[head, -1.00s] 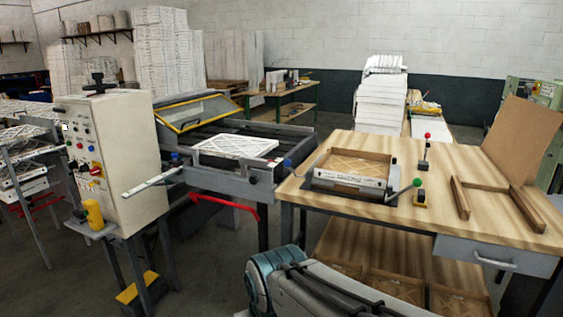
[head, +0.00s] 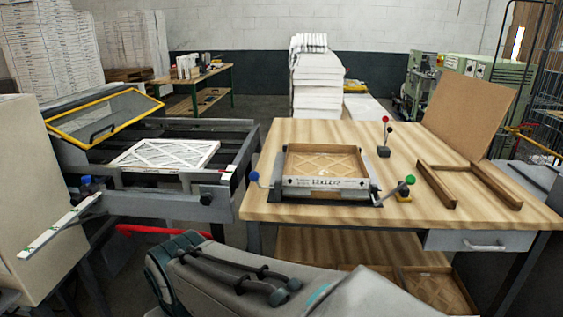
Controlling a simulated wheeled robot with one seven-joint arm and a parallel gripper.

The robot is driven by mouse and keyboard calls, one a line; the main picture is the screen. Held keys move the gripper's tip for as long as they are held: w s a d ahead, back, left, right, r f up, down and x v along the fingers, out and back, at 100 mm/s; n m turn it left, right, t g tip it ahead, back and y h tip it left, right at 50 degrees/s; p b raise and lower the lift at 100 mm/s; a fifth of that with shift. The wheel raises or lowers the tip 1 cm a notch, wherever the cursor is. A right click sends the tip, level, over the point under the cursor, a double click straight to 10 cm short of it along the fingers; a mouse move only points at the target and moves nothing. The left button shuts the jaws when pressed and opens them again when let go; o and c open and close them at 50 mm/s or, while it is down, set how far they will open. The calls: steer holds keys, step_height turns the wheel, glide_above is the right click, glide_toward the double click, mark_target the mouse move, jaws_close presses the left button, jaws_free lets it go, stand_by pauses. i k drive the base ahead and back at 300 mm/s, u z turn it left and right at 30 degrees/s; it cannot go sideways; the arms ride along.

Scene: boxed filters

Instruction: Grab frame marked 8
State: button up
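A wooden frame with a lattice inside (head: 322,163) sits in a metal fixture on the wooden workbench (head: 330,232). The fixture's front bar carries a printed label (head: 327,184) too small to read surely. More lattice frames (head: 437,291) lie on the bench's lower shelf, partly hidden by my arm. A white lattice filter frame (head: 165,154) lies on the grey machine to the left. An empty open wooden frame piece (head: 468,183) lies on the bench's right. I cannot make out a number 8 on any frame. My gripper is not in view; only my arm's grey and teal links show at the bottom.
A lever with a red knob (head: 384,137) and one with a green knob (head: 407,186) stand on the bench. A brown board (head: 468,114) leans at its right back. A drawer (head: 480,240) is under the bench. White stacks (head: 316,75) stand behind.

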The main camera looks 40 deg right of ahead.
mark_target(362, 181)
steer(key=z, duration=0.65)
steer(key=i, duration=0.75)
steer(key=z, duration=0.8)
